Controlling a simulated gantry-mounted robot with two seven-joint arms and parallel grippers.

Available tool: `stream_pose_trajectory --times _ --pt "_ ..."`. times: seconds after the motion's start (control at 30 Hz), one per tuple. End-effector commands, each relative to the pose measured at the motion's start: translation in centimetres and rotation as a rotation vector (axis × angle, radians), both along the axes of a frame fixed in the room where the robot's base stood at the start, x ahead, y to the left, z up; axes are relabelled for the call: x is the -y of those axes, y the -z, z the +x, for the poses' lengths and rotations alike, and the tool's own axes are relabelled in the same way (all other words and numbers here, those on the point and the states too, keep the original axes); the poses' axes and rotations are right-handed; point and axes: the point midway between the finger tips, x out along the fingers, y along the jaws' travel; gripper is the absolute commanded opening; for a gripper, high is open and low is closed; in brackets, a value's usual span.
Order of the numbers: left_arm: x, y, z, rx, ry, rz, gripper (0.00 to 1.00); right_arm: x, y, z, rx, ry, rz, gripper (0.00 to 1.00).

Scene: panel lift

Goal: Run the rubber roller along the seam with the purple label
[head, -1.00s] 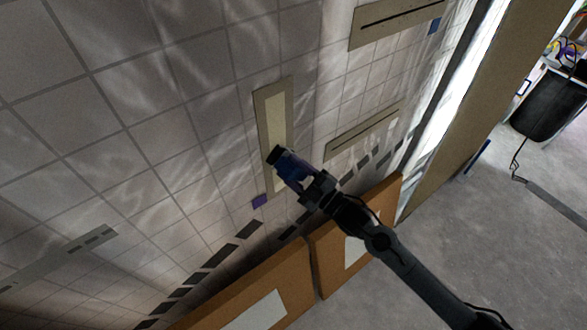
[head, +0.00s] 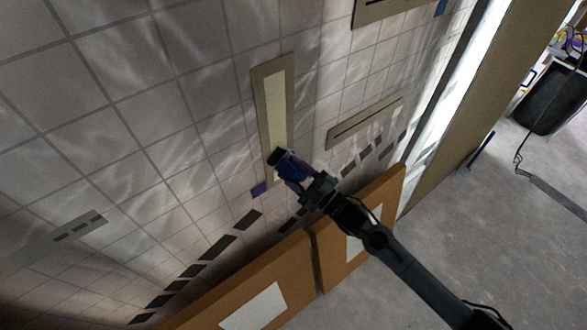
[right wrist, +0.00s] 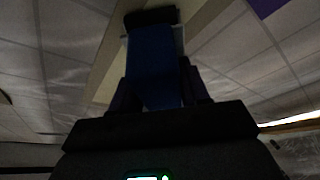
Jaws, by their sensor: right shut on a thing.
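The seam with the purple label is an upright beige plate (head: 259,100) with a cream strip (head: 275,95) on the tiled wall. The purple label (head: 258,190) sits by its lower end and also shows in the right wrist view (right wrist: 264,5). My right gripper (head: 301,183) is shut on the blue handle (right wrist: 155,70) of the rubber roller (head: 287,164). The dark roller end (right wrist: 150,18) lies over the lower part of the strip and hides some of it. Whether it touches the strip I cannot tell. My left gripper is not in view.
A slotted beige plate (head: 365,122) is right of the seam. Another plate (head: 375,14) with a blue label (head: 441,8) is at the top right. A grey plate (head: 55,241) is at the left. Brown boards (head: 352,218) stand below. A black bin (head: 547,100) stands far right.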

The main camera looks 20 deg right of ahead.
Motion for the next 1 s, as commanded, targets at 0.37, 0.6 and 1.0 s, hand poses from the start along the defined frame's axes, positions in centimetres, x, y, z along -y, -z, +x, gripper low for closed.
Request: stream_pose_trajectory --times 0.37,0.6,1.0 --pt "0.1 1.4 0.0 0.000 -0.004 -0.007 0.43 0.0 1.9 0.1 0.002 0.001 0.001 0.21" --pt "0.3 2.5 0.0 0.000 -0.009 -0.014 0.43 0.0 3.5 0.1 0.004 -0.001 0.001 0.21" --pt "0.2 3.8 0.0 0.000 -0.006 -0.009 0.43 0.0 5.4 0.1 0.002 0.001 0.001 0.21"
